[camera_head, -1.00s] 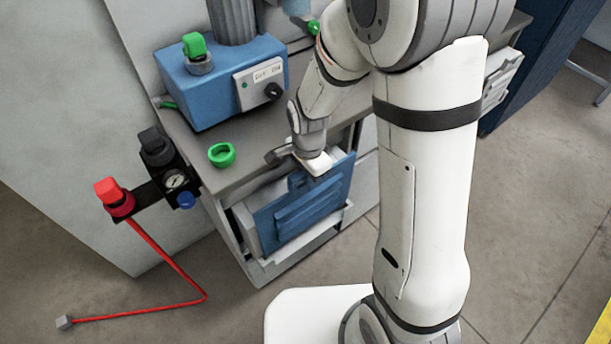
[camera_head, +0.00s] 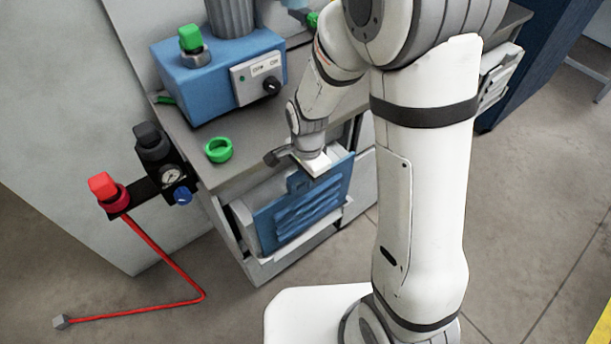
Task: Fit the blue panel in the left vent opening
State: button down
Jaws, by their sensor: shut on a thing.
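The blue panel (camera_head: 297,214) is upright in front of the left opening in the cabinet front, with raised horizontal slats on its face. It covers most of the opening; a pale frame edge (camera_head: 242,226) shows to its left. My gripper (camera_head: 309,166) is at the panel's top edge, shut on it from above. The fingertips are partly hidden. I cannot tell whether the panel sits inside the opening or just in front of it.
Above is a grey worktop (camera_head: 240,158) with a green ring (camera_head: 218,150) and a blue control box (camera_head: 222,78). A black valve assembly with a gauge (camera_head: 172,176) and a red hose (camera_head: 165,258) stand at left. Another vent (camera_head: 499,78) is at right, behind my arm.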

jog(key=shift+f+b, duration=1.7)
jog(key=shift+f, duration=0.5)
jog(key=c, duration=1.2)
grip_release()
jog(key=shift+r+p, duration=0.65)
jog(key=shift+r, duration=3.3)
jog(key=shift+d+r, duration=0.15)
jog(key=shift+r, duration=0.2)
jog(key=s+d+r+n+t+p, duration=0.1)
jog(key=s+d+r+n+p, duration=0.3)
jog(key=r, duration=0.6)
jog(key=s+d+r+n+t+p, duration=0.1)
jog(key=s+d+r+n+p, duration=0.3)
jog(key=s+d+r+n, duration=0.3)
notch_tip(320, 180, up, 3)
jog(key=shift+s+d+r+t, duration=0.2)
jog(key=shift+s+d+t, duration=0.15)
jog(key=shift+s, duration=0.15)
